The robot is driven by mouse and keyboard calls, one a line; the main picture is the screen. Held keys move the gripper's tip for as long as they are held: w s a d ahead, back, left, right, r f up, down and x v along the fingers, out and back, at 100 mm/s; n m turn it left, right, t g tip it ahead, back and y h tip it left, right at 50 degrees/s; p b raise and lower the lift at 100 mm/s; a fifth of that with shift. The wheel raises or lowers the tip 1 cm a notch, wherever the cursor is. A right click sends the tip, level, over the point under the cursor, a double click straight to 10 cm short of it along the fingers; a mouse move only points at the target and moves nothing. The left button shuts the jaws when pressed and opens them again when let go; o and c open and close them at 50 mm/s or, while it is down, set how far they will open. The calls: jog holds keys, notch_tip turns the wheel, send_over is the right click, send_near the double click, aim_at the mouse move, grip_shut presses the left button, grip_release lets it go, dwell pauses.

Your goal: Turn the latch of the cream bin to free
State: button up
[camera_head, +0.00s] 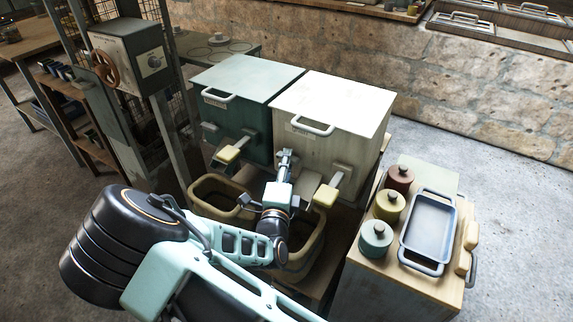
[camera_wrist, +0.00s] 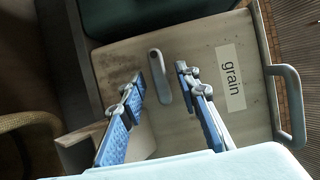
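The cream bin (camera_head: 335,105) stands to the right of the dark green bin, its lid closed. In the wrist view its front face (camera_wrist: 200,130) carries a "grain" label (camera_wrist: 231,77). A grey bar-shaped latch (camera_wrist: 160,78) is on that face, long side roughly up and down in the wrist view, slightly tilted. My gripper (camera_head: 285,155) is in front of the cream bin. In the wrist view it is open, with one blue finger on each side of the latch and visible gaps between. The latch is hidden behind my gripper in the head view.
The bin's handle (camera_wrist: 290,105) is right of the label. A yellow-ended lever (camera_head: 328,192) sticks out right of my gripper. The green bin (camera_head: 232,120) is close on the left. Yellow-rimmed tubs (camera_head: 212,183) stand below. A cabinet (camera_head: 400,285) with canisters and a tray (camera_head: 430,225) is right.

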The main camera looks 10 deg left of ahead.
grip_shut()
jog(key=shift+m, duration=0.3)
jog(key=m+t+h, duration=0.1)
jog(key=m+h, duration=0.1)
jog(key=m, duration=0.5)
jog(key=m+t+h+b, duration=0.1)
jog(key=m+h, duration=0.2)
jog(key=m, duration=0.4)
jog(key=a+f+m+t+h, duration=0.1)
jog(key=m+h, duration=0.2)
jog(key=m, duration=0.4)
jog(key=shift+w+m, duration=0.15)
jog(key=shift+m, duration=0.25)
jog(key=shift+h, duration=0.4)
